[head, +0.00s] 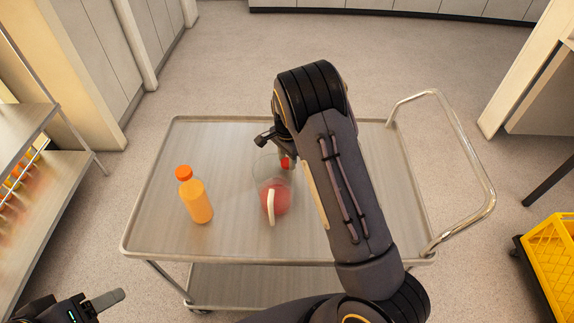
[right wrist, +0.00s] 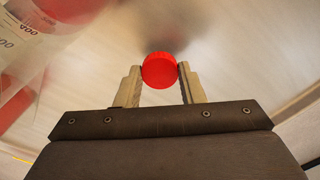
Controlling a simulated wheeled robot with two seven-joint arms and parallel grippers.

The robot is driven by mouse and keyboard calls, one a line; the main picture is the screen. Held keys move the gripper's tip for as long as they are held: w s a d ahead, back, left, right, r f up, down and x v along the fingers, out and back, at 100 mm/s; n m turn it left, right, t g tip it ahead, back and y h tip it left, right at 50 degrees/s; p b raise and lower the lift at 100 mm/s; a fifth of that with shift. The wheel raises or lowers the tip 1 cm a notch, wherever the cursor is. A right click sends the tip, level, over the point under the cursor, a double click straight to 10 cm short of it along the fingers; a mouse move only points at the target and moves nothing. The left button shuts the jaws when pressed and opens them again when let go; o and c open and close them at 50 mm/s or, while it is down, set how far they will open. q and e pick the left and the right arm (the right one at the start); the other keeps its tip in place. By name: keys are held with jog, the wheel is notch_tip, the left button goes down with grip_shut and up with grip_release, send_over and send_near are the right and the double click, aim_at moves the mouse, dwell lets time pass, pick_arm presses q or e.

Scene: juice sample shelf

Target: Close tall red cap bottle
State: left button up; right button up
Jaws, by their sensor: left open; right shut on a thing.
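A round red cap (right wrist: 159,72) sits between the fingertips of my right gripper (right wrist: 159,80), which is shut on it. A small red patch of it shows in the head view (head: 285,163), beside my right arm and just behind the pitcher. No bottle body shows under the cap, and I cannot tell whether one is hidden beneath it. My left gripper (head: 104,300) is at the bottom left of the head view, open and empty, off the cart's front left corner.
A metal cart (head: 160,215) fills the middle. On it stand an orange bottle (head: 196,202) with an orange cap, at the left, and a clear pitcher (head: 274,200) of red liquid. The pitcher also shows in the right wrist view (right wrist: 45,60). Shelves (head: 50,190) stand left, a yellow crate (head: 552,262) right.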

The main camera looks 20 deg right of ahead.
jog(key=s+d+r+b, duration=0.2)
jog(key=s+d+r, duration=0.3)
jog(key=s+r, duration=0.5)
jog(key=s, duration=0.3)
jog(key=shift+d, duration=0.2)
jog(key=shift+r, duration=0.1)
